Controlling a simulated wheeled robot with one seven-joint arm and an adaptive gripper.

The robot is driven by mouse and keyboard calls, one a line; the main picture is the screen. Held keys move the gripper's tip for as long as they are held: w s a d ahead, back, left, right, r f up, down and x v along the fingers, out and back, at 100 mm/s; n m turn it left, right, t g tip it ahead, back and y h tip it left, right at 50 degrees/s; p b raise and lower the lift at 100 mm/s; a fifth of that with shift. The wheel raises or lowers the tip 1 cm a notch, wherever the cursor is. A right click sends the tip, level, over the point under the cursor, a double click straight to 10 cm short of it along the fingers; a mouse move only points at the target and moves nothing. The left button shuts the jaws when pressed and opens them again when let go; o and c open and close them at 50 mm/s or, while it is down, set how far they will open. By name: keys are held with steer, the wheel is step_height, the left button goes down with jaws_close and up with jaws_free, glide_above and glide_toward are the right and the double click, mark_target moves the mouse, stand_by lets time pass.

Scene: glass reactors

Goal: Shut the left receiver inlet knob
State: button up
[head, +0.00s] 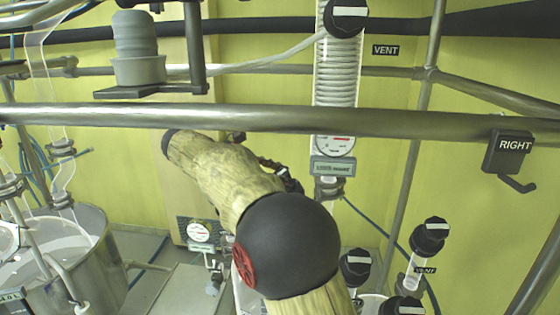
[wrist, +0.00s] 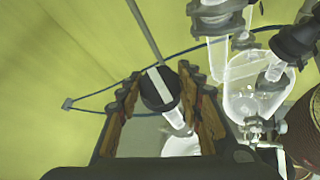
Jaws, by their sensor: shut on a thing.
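In the wrist view, a black round knob (wrist: 158,90) with a white stripe across its top sits on a clear glass tube (wrist: 178,118). My gripper (wrist: 160,84) has its brown-padded fingers on both sides of this knob and is shut on it. The stripe runs slanted in the picture, from upper left to lower right. In the head view my arm covers the middle, and I cannot make out the held knob or the fingertips there. No label shows on the held knob.
In the wrist view, clear glassware (wrist: 250,90) and another black knob (wrist: 296,38) stand close to the right. In the head view, a metal rail (head: 420,122) crosses in front, a sign reads RIGHT (head: 513,145), and black knobs (head: 430,236) stand at lower right.

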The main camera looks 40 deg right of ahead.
steer(key=shift+r+m+g+y+p, duration=0.1)
steer(key=shift+m+g+y+p, duration=0.55)
steer(key=shift+m+p, duration=0.8)
steer(key=o, duration=1.2)
steer(key=v, duration=0.7)
steer(key=shift+w+a, duration=0.15)
